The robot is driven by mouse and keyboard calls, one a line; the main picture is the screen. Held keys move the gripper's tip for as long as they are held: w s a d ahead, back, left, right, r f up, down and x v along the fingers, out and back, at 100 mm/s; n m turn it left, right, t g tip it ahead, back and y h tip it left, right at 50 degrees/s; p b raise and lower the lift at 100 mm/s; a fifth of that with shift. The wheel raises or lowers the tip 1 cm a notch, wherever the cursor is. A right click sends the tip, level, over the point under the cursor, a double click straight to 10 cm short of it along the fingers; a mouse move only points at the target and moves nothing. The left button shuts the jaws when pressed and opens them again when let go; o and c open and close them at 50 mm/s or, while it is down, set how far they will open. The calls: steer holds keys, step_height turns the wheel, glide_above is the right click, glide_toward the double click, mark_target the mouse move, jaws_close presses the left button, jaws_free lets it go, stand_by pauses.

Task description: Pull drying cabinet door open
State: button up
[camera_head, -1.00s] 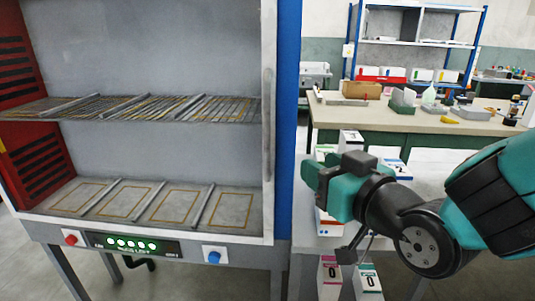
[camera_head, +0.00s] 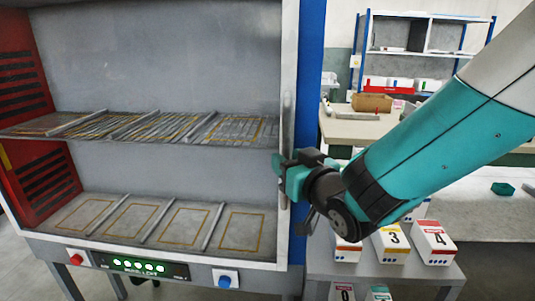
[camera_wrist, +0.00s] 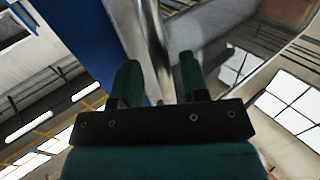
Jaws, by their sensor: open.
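The drying cabinet (camera_head: 311,60) fills the left of the head view. Its front seems covered by a clear door (camera_head: 160,75) with a pale frame, and the door looks shut. A long vertical bar handle (camera_head: 287,115) runs along the door's right edge. My gripper (camera_head: 279,172) is at the lower part of this handle. In the wrist view my gripper (camera_wrist: 160,78) is open, with the metal handle (camera_wrist: 153,40) running between its two green fingers. I cannot tell whether either finger touches it.
Wire shelves (camera_head: 150,125) show inside the cabinet. A red button (camera_head: 76,259), green lights and a blue button (camera_head: 226,278) sit below the door. A low table with numbered boxes (camera_head: 391,242) stands right of the cabinet, under my arm. A workbench (camera_head: 350,128) is behind.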

steer(key=shift+w+a, duration=0.35)
steer(key=shift+w, duration=0.1)
steer(key=shift+a, duration=0.1)
jaws_close()
steer(key=shift+s+f, duration=0.1)
